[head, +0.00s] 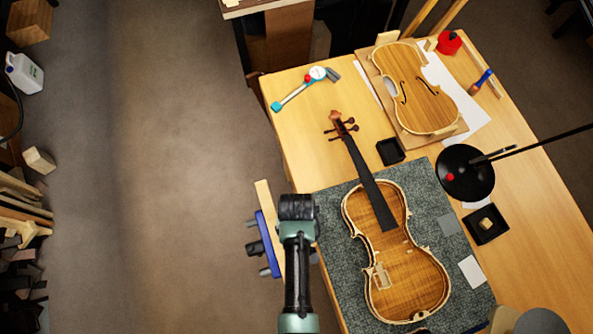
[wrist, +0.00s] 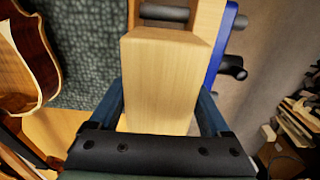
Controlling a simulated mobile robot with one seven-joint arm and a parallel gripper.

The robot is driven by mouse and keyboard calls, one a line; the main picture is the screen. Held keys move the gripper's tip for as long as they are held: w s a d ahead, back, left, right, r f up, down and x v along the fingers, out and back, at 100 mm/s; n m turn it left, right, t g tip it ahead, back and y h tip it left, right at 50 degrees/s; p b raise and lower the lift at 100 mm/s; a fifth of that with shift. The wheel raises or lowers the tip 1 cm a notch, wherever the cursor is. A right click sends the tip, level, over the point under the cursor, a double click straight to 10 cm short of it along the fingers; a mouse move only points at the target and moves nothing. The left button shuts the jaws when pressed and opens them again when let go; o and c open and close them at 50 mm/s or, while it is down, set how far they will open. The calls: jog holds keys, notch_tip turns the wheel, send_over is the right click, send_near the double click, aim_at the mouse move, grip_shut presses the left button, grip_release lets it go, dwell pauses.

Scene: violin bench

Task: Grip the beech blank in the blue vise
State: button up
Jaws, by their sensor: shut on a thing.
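The beech blank (wrist: 162,75) is a pale, square-ended block, between the two blue-grey fingers of my gripper (wrist: 158,112) in the wrist view. My gripper is shut on it. In the head view my arm hides the blank. The blue vise (head: 267,243) is on the bench's left edge, with a pale wooden jaw face (head: 265,205). In the wrist view its blue plate (wrist: 222,42) and wooden face (wrist: 207,20) are right of the blank, and a grey bar (wrist: 165,12) crosses the gap beyond it. I cannot tell how deep the blank sits or whether it touches the jaws.
A violin (head: 405,265) lies on the grey mat (head: 335,215) right of my arm. A violin body (head: 415,90), a dial caliper (head: 317,73), small black trays (head: 390,151) and a round black lamp part (head: 465,172) occupy the bench. The floor left of the vise is clear.

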jog(key=shift+f+b, duration=0.5)
jog(key=shift+f, duration=0.1)
dwell(0.3)
jog(key=shift+r+p, duration=0.2)
jog(key=shift+p, duration=0.1)
jog(key=shift+r, duration=0.2)
jog(key=shift+p, duration=0.7)
dwell(1.2)
jog(key=shift+f+b, duration=0.3)
jog(key=shift+f, duration=0.1)
dwell(0.3)
jog(key=shift+r, duration=0.15)
jog(key=shift+r+p, duration=0.25)
jog(key=shift+p, duration=0.25)
jog(key=shift+p, duration=0.3)
dwell(1.3)
